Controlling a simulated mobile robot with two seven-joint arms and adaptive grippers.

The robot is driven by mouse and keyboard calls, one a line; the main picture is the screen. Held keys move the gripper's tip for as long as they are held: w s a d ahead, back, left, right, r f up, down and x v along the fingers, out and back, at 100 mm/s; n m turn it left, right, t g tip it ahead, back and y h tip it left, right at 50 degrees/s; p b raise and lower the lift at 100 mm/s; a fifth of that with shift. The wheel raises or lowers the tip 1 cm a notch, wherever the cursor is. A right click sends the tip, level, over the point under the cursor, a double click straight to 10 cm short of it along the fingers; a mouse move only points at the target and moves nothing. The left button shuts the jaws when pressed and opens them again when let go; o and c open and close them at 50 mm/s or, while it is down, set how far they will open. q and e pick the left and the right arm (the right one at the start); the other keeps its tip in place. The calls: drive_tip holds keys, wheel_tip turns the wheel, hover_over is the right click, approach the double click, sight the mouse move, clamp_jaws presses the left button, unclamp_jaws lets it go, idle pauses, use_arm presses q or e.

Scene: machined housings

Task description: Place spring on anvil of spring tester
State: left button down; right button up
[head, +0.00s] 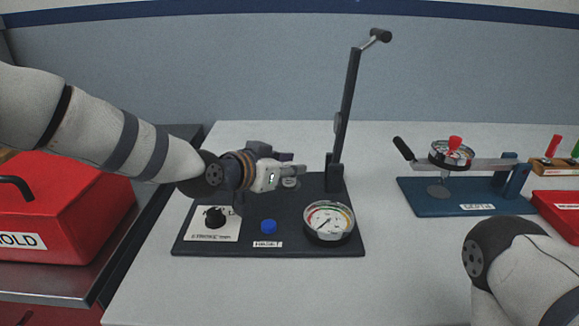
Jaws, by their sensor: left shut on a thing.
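The spring tester (285,208) is a dark base plate with a tall upright lever, a dial gauge (328,222), a blue button (268,226) and a black knob (214,218). My left gripper (292,166) reaches in from the left over the back of the base, in front of the lever post. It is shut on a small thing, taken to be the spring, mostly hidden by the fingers. A small pale round piece (290,183) shows just under the fingertips; I cannot tell whether it is the spring's lower end or the anvil. My right gripper is out of view.
A red box (60,215) labelled HOLD stands on a lower surface at the left. A blue-based lever device with a gauge (455,205) and a red tray (560,212) are at the right. My right arm is at lower right. The white table (400,285) is clear in front.

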use_arm(q)
drive_tip(key=shift+r, duration=0.15)
drive_tip(key=shift+f, duration=0.2)
drive_tip(key=c, duration=1.4)
unclamp_jaws()
drive_tip(key=shift+s+r, duration=0.1)
drive_tip(key=shift+r, duration=0.25)
drive_tip(key=p+v, duration=0.2)
drive_tip(key=v, duration=0.9)
drive_tip(key=shift+s+a+r, duration=0.1)
drive_tip(key=shift+s+a, duration=0.05)
drive_tip(key=shift+s, duration=0.05)
drive_tip(key=shift+s+a, duration=0.1)
drive_tip(key=shift+s, duration=0.1)
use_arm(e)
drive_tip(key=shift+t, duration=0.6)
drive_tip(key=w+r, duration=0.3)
